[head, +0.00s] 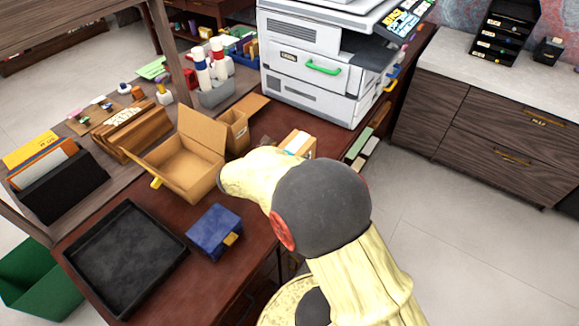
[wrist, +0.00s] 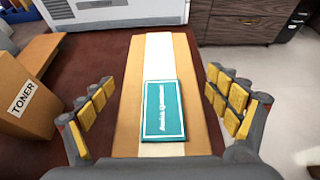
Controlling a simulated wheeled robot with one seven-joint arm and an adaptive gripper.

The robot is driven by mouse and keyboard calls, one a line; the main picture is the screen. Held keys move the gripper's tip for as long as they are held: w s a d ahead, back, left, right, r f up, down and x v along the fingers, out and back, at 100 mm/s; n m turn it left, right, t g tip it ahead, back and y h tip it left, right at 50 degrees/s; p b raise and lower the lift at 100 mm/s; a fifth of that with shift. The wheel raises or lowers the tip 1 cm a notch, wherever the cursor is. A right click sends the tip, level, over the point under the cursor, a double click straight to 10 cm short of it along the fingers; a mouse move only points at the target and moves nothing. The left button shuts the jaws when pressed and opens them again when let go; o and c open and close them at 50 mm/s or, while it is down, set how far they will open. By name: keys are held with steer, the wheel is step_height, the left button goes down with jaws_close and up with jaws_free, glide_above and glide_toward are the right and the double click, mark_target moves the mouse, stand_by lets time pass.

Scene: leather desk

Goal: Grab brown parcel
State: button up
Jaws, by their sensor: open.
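A brown parcel (wrist: 192,88) with a white band and a teal label (wrist: 163,110) lies on the desk. In the wrist view it is in the middle, between the open fingers of my gripper (wrist: 160,108), with a gap at each side. In the head view the parcel (head: 297,142) shows partly behind my arm, in front of the printer. My gripper is hidden there by my arm.
An open cardboard box (head: 185,165) and a toner box (wrist: 25,95) stand left of the parcel. A printer (head: 315,75) is behind it. A blue box (head: 213,232) and black tray (head: 125,255) lie nearer. Binders (head: 361,146) stand at the desk's right edge.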

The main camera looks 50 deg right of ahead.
steer(key=shift+d+f, duration=0.2)
steer(key=shift+d, duration=0.3)
steer(key=shift+c, duration=0.3)
steer(key=shift+w, duration=0.1)
steer(key=c, duration=2.1)
